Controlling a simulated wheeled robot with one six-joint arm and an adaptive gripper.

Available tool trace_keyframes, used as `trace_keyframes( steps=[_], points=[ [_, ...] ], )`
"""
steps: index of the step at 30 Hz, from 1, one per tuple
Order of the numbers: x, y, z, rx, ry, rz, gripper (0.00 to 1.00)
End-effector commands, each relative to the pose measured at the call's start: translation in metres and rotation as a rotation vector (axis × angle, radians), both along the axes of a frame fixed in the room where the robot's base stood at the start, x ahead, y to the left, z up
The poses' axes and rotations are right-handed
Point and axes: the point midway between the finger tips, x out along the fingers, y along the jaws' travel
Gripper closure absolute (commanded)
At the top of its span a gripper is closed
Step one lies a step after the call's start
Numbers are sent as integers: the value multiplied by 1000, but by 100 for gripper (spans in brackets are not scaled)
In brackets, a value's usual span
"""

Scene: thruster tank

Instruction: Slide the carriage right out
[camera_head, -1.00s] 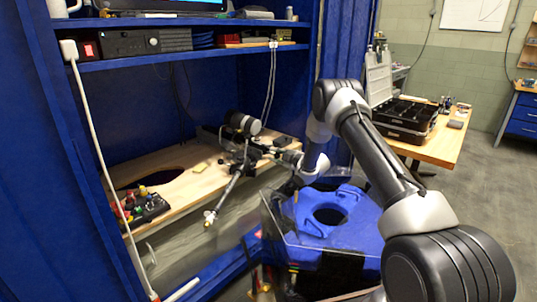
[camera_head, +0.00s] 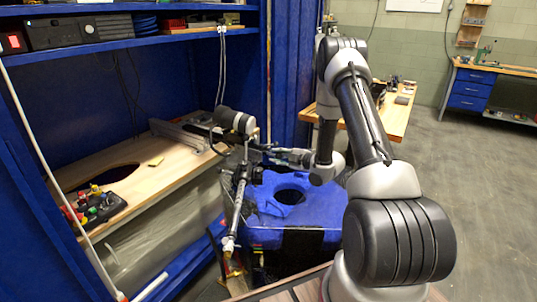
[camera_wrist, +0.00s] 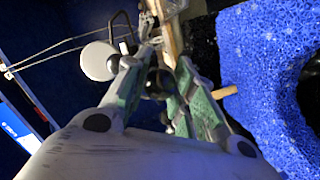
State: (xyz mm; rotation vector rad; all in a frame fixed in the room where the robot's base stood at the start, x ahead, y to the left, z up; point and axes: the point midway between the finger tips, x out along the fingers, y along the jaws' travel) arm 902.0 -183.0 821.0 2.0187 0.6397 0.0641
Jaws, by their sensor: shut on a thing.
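The carriage (camera_head: 236,122) has a dark cylinder with a pale end on top and a long thin rod slanting down to a brass-coloured tip. It is at the right end of the wooden bench, its rod in front of the blue block. My gripper (camera_head: 275,152) reaches it from the right and is shut on a part of it. In the wrist view, the green-padded fingers of my gripper (camera_wrist: 163,95) close around a dark part, mostly hidden between them. A metal rail (camera_head: 183,136) lies bare left of the carriage. I cannot tell whether the carriage still touches the rail.
The blue block (camera_head: 310,210) with a round dark hole stands close below my gripper; its blue surface fills the right of the wrist view (camera_wrist: 255,75). The wooden bench (camera_head: 135,178) holds a control box (camera_head: 95,208). A blue post (camera_head: 283,70) stands behind. Open floor lies right.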

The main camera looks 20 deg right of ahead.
Motion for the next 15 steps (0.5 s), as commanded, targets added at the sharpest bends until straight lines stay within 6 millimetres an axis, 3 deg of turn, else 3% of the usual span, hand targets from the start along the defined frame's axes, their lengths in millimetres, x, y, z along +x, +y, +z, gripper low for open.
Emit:
trace_keyframes(
  steps=[6, 15],
  points=[
    [-12, -8, -2, 0, 5, 0, 100],
    [-14, -9, -2, 0, 5, 0, 100]
  ],
)
